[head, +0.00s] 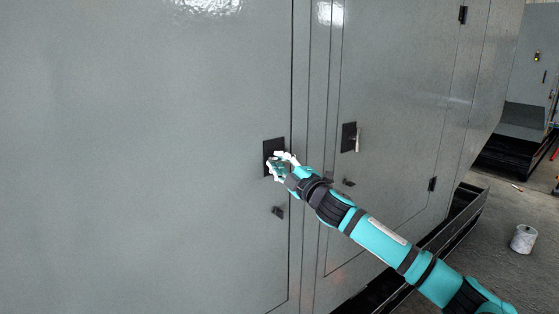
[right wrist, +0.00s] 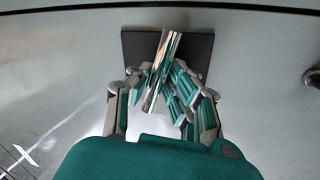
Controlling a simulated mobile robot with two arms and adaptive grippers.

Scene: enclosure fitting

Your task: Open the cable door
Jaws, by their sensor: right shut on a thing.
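A large grey cabinet door (head: 150,150) fills the left of the head view and looks shut. Its handle sits on a black square plate (head: 270,146) near the door's right edge. My right gripper (head: 275,164) is at this plate and hides most of the handle. In the right wrist view, the shiny metal handle (right wrist: 170,48) stands tilted in front of the black plate (right wrist: 135,48). The fingers of my right gripper (right wrist: 162,88) are closed around its lower part. My left gripper is in neither view.
A second grey door (head: 395,110) to the right has its own handle (head: 357,139) on a black plate. A small black fitting (head: 278,212) sits below my right gripper. A white roll or can (head: 523,239) stands on the floor at the right.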

